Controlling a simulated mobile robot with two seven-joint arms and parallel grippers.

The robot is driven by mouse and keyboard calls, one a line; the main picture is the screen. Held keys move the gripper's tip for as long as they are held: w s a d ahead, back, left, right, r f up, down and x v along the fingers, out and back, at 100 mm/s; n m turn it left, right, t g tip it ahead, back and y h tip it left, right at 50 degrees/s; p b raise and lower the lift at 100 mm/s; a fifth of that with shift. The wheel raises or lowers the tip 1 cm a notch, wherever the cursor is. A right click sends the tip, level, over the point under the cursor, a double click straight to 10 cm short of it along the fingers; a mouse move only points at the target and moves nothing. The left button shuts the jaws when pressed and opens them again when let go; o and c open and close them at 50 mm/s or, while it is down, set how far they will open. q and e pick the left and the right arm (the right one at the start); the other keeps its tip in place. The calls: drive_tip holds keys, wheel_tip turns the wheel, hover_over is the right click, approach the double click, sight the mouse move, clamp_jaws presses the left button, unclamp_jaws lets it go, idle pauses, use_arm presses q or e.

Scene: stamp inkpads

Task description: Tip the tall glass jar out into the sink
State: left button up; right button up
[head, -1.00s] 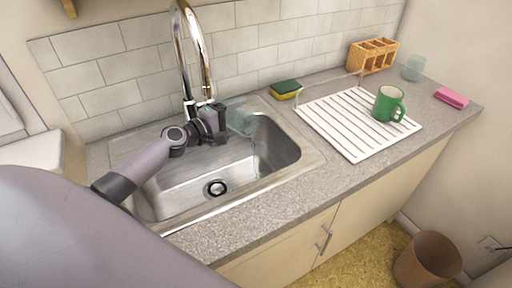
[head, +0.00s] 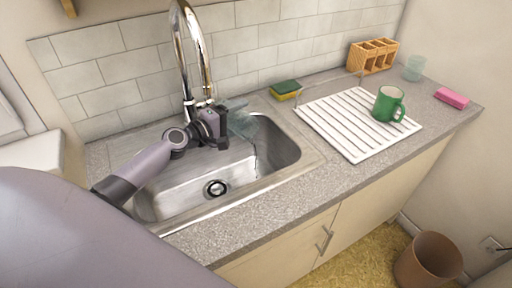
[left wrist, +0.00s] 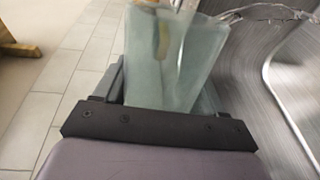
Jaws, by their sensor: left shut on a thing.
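The tall glass jar (head: 242,122) is pale, see-through and tilted over the back of the steel sink (head: 180,196). My left gripper (head: 221,126) is shut on it, beside the tap. In the left wrist view the jar (left wrist: 168,62) stands between the gripper's fingers (left wrist: 160,100). A clear, glassy stream runs off to the right from the jar's mouth there. In the head view a thin streak shows below the jar, inside the sink. How much is left in the jar I cannot tell. My right gripper is not in view.
The chrome tap (head: 190,55) rises close behind my gripper. A sponge (head: 286,90) lies behind the sink. To the right are a white drainer (head: 345,128) with a green mug (head: 389,104), a wooden caddy (head: 372,55), a glass tumbler (head: 414,68) and a pink block (head: 451,98).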

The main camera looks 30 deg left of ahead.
use_arm(q)
drive_tip(key=shift+d+r+m+p, duration=0.25)
drive_tip(key=shift+r+m+p, duration=0.25)
drive_tip(key=shift+r+m, duration=0.15)
idle(0.5)
